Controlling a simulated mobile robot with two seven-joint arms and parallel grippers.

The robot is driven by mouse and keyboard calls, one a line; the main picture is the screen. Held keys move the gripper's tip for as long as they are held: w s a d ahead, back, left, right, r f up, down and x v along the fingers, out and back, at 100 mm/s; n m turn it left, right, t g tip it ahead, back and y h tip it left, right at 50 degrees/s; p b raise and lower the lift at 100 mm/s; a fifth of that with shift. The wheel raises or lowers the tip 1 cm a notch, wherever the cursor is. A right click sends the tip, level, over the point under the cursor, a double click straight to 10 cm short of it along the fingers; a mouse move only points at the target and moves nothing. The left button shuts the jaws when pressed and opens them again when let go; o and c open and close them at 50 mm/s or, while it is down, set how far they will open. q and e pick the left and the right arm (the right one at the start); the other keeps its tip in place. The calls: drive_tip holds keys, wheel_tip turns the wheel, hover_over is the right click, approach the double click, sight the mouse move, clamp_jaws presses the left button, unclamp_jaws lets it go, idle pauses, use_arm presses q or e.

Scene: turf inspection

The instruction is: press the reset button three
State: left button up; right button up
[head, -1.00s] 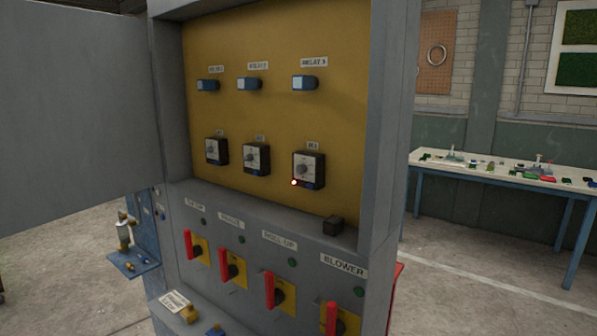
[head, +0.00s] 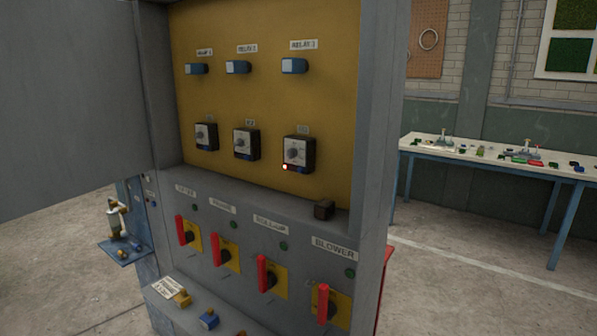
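An open grey cabinet has a yellow back panel (head: 265,101). I cannot tell whether this is a lamp or a button. Above are three blue-and-white relays: left (head: 196,69), middle (head: 237,67) and right (head: 294,66), the right one labelled RELAY 3. No button labelled reset can be read. Neither of my grippers is in view.
The grey door (head: 75,90) stands open at left. Red handles, including the one under BLOWER (head: 323,303), project below the panel. A small black block (head: 324,210) sits on the ledge. A workbench (head: 480,157) stands at right; floor between is clear.

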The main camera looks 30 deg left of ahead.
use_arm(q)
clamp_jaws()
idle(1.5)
